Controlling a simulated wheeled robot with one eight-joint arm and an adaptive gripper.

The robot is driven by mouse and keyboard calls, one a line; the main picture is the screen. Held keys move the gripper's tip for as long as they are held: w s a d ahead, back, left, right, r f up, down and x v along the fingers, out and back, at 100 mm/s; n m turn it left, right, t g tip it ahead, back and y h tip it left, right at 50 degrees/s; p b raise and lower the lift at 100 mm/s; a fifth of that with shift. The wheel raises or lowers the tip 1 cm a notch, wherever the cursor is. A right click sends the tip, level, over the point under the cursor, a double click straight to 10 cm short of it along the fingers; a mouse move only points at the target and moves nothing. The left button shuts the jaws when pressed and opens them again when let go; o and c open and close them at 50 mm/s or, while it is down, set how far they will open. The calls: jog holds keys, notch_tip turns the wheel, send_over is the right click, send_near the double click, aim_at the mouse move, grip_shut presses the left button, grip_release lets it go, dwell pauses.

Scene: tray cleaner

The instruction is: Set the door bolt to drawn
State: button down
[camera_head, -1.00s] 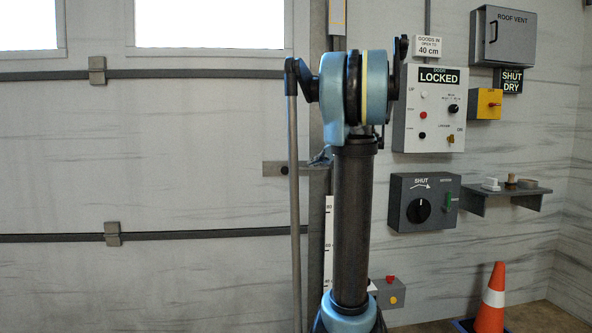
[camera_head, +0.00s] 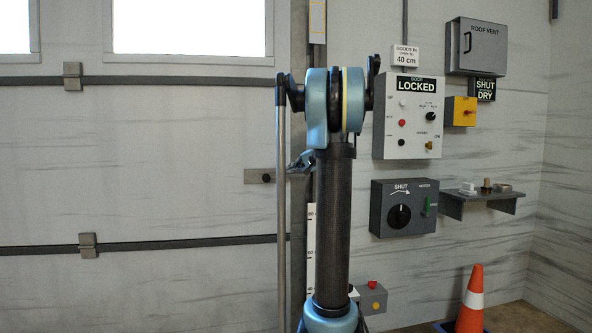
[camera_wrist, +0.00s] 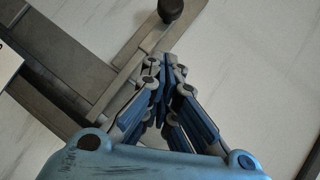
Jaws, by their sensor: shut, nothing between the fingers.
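The door bolt (camera_head: 252,176) is a short grey bar on the door's right edge, with a round dark knob (camera_head: 266,178). In the wrist view the bolt bar (camera_wrist: 127,72) runs diagonally and the knob (camera_wrist: 170,9) is at the top edge. My gripper (camera_head: 298,164) is just right of the knob in the head view, partly hidden by my arm. In the wrist view its fingers (camera_wrist: 168,62) are shut and empty. Their tips point toward the knob and appear apart from it. Whether they touch the bar is unclear.
The door panel (camera_head: 150,150) fills the left. A control box (camera_head: 393,143) reading LOCKED, a SHUT dial box (camera_head: 381,222) and a small shelf (camera_head: 480,197) are on the right wall. An orange cone (camera_head: 471,300) stands at lower right.

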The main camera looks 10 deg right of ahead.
jog(key=w+a+f, duration=0.3)
jog(key=w+a, duration=0.1)
jog(key=a, duration=0.2)
jog(key=shift+w+f, duration=0.2)
jog(key=shift+w, duration=0.1)
jog(key=shift+a, duration=0.1)
jog(key=shift+a, duration=2.8)
